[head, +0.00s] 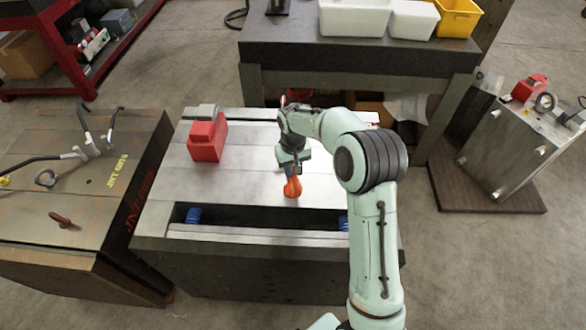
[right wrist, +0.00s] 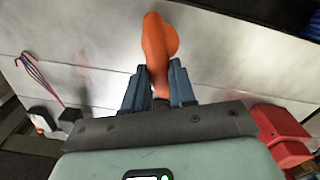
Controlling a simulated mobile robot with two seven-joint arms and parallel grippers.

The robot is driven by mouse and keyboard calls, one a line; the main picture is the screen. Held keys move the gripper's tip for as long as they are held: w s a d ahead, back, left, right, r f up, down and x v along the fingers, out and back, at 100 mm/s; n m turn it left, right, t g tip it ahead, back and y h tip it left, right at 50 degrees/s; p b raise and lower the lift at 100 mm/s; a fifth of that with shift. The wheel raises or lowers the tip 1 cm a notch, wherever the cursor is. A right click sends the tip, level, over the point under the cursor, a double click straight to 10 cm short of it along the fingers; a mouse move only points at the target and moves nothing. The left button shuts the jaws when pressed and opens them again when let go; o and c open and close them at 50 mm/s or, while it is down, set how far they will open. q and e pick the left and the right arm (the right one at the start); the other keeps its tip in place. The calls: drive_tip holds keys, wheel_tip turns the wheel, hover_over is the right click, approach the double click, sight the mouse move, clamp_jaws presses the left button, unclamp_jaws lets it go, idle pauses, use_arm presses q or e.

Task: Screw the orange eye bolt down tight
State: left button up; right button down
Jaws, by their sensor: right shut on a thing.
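The orange eye bolt (head: 293,187) stands on the pale steel top of the middle mould base (head: 255,178), just behind its long dark slot. My right gripper (head: 291,172) is at the eye bolt from behind. In the right wrist view the blue-grey fingers (right wrist: 160,85) are shut on the bolt, and its orange eye (right wrist: 157,42) sticks out past the fingertips. The thread and the seat under the bolt are hidden, so I cannot tell whether a gap is left there. My left gripper is not in view.
A red block (head: 207,138) stands at the back left of the middle base. A darker mould base (head: 120,180) with hooks stands to the left. A bench (head: 290,52) with bins is behind. A steel mould block (head: 515,150) stands at the right.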

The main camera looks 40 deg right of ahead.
drive_tip(key=shift+f, duration=0.1)
drive_tip(key=c, duration=0.8)
unclamp_jaws()
drive_tip(key=shift+c, duration=0.2)
drive_tip(key=shift+s, duration=0.1)
drive_tip(key=shift+w+r+p, duration=0.2)
drive_tip(key=shift+r+p, duration=0.85)
drive_tip(key=shift+r, duration=1.6)
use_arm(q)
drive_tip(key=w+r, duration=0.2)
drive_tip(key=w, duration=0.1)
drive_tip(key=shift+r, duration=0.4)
use_arm(e)
drive_tip(key=shift+f, duration=0.1)
drive_tip(key=shift+c, duration=0.4)
